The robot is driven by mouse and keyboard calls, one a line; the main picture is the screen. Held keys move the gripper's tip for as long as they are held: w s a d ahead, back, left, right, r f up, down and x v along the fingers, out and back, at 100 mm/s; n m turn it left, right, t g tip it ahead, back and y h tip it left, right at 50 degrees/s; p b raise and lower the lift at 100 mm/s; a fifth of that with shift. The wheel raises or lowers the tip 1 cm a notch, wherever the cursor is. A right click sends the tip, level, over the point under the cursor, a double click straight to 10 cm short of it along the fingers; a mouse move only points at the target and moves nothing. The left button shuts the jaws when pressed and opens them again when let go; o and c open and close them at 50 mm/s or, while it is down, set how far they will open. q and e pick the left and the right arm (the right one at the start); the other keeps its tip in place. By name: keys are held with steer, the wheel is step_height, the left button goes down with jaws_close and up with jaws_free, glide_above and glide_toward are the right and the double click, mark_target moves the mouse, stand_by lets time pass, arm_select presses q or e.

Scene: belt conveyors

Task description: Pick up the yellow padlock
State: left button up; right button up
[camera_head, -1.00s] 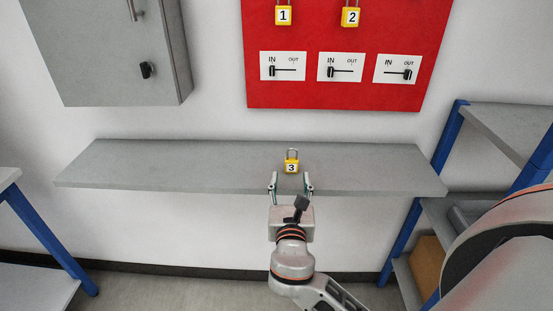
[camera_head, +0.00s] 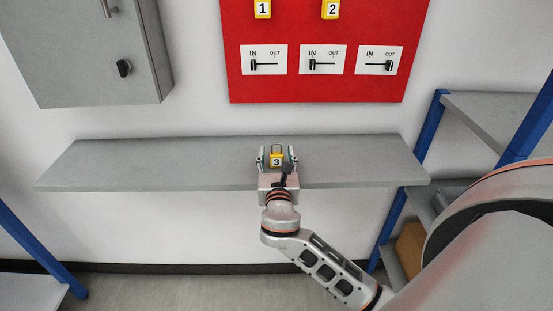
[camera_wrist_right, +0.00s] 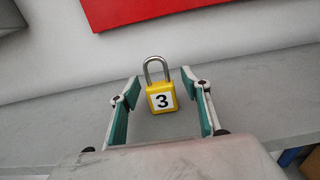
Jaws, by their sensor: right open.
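The yellow padlock (camera_head: 276,160) has a white label with the number 3 and a grey shackle. It stands upright on the grey shelf (camera_head: 120,166). My right gripper (camera_head: 277,160) is open, with one finger on each side of the padlock. In the right wrist view the padlock (camera_wrist_right: 161,97) is between and slightly beyond the open fingers (camera_wrist_right: 161,108), with a visible gap on both sides. My left gripper is not in view.
A red board (camera_head: 330,80) on the wall above holds yellow padlocks 1 (camera_head: 262,9) and 2 (camera_head: 330,9) and three IN/OUT switches. A grey cabinet (camera_head: 80,60) hangs at the upper left. Blue-framed racks (camera_head: 430,125) stand at the right. The shelf is clear on both sides.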

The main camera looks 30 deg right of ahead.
steer(key=shift+c, duration=0.3)
steer(key=c, duration=1.2)
